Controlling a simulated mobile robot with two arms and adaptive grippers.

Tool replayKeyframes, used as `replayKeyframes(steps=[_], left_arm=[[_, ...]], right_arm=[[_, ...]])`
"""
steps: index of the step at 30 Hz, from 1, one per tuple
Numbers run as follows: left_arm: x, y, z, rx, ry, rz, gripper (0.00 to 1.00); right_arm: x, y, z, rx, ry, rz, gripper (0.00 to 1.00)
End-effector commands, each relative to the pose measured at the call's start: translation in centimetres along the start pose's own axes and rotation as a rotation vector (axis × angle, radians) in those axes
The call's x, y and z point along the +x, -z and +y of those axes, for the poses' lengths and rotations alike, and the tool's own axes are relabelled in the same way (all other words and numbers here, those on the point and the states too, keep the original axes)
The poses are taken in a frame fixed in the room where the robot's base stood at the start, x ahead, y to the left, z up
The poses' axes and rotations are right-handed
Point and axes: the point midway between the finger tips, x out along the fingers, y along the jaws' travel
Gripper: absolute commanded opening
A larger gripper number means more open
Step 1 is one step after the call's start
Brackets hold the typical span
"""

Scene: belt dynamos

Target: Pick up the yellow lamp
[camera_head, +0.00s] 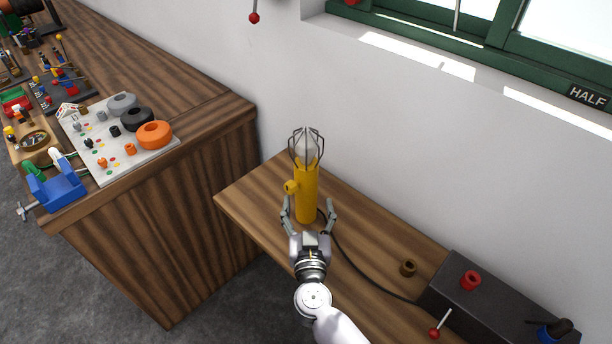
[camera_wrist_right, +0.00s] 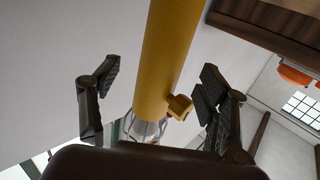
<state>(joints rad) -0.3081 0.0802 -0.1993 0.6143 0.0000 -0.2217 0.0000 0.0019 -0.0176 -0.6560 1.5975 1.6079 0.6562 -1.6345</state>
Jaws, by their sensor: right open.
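The yellow lamp (camera_head: 307,195) stands upright on the low wooden shelf, with a wire cage (camera_head: 306,146) around its bulb at the top and a knob on its left side. My right gripper (camera_head: 308,212) is open, with one finger on each side of the lamp's lower body. In the right wrist view the yellow lamp (camera_wrist_right: 168,60) runs between the two spread fingers of the gripper (camera_wrist_right: 155,100), with visible gaps on both sides. The lamp's cage shows partly behind the gripper's dark body there. My left gripper is not in view.
A black cable (camera_head: 350,262) runs from near the lamp towards the box. A taller wooden bench (camera_head: 215,112) with several parts stands left; a wall is behind.

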Motion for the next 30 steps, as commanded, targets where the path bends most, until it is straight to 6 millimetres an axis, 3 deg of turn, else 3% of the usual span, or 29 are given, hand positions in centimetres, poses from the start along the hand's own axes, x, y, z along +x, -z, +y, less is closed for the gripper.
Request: replayKeyframes(steps=[3, 6, 15, 24, 30], left_arm=[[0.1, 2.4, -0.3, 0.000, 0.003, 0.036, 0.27], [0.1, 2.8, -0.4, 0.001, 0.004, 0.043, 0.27], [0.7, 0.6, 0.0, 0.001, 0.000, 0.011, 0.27], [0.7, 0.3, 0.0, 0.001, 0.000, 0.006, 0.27], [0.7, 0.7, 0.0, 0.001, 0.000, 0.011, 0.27]], right_arm=[[0.8, 0.0, 0.0, 0.001, 0.000, -0.001, 0.69], [1.5, 0.0, -0.1, 0.000, 0.000, 0.001, 0.69], [5.6, -0.3, -0.4, -0.001, 0.000, 0.001, 0.69], [6.1, -0.3, -0.4, 0.000, 0.000, -0.001, 0.69], [6.1, -0.3, -0.4, 0.000, 0.000, -0.001, 0.57]])
